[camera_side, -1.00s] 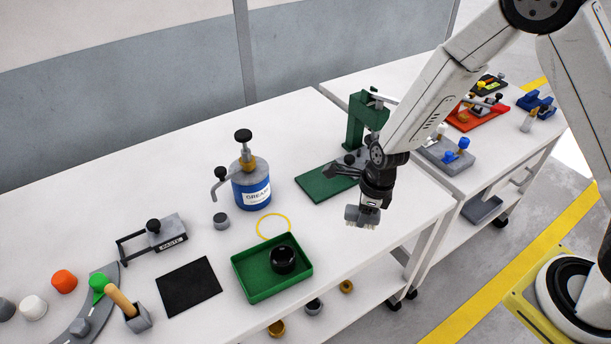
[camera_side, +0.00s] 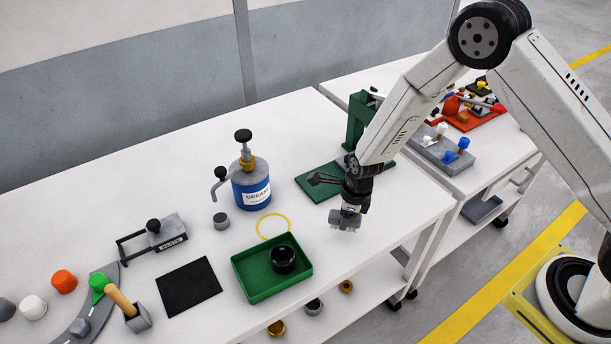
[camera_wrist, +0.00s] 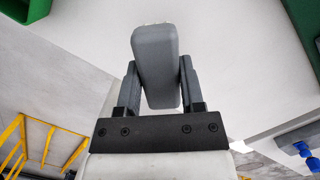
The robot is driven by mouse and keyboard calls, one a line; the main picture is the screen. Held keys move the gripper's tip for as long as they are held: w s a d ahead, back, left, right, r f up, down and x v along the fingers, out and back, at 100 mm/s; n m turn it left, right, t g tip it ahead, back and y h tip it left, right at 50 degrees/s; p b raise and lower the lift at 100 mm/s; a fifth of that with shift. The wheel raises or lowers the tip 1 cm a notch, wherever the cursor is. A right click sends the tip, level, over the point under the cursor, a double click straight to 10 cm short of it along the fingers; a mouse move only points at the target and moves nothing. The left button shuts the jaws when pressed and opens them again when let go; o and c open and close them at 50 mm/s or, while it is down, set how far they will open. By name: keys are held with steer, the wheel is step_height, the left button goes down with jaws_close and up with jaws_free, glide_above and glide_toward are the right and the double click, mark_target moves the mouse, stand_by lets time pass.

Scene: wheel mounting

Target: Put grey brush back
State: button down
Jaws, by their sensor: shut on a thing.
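The grey brush (camera_side: 345,219) is held in my gripper (camera_side: 347,210), low above the front right part of the near bench, with its pale bristles facing down. In the wrist view the brush's grey body (camera_wrist: 156,62) sits between the two dark fingers of my gripper (camera_wrist: 158,85). Whether any other part of the brush is hidden by the fingers I cannot tell.
A green tray (camera_side: 240,282) with a black ring (camera_side: 282,260) lies left of my gripper. Behind are a blue grease can (camera_side: 252,192) and a green press (camera_side: 358,125). A black mat (camera_side: 189,287) and a wooden-handled tool in a grey holder (camera_side: 138,322) lie left.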

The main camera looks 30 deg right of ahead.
steer(key=shift+f, duration=1.5)
steer(key=shift+f, duration=0.15)
steer(key=shift+c, duration=1)
jaws_free()
steer(key=shift+s+d+r, duration=0.2)
steer(key=shift+r, duration=1.85)
steer(key=shift+s+d+r, duration=0.2)
steer(key=shift+d+r, duration=0.05)
steer(key=shift+r, duration=1.75)
steer(key=shift+s+d+r, duration=0.2)
steer(key=shift+r, duration=1.85)
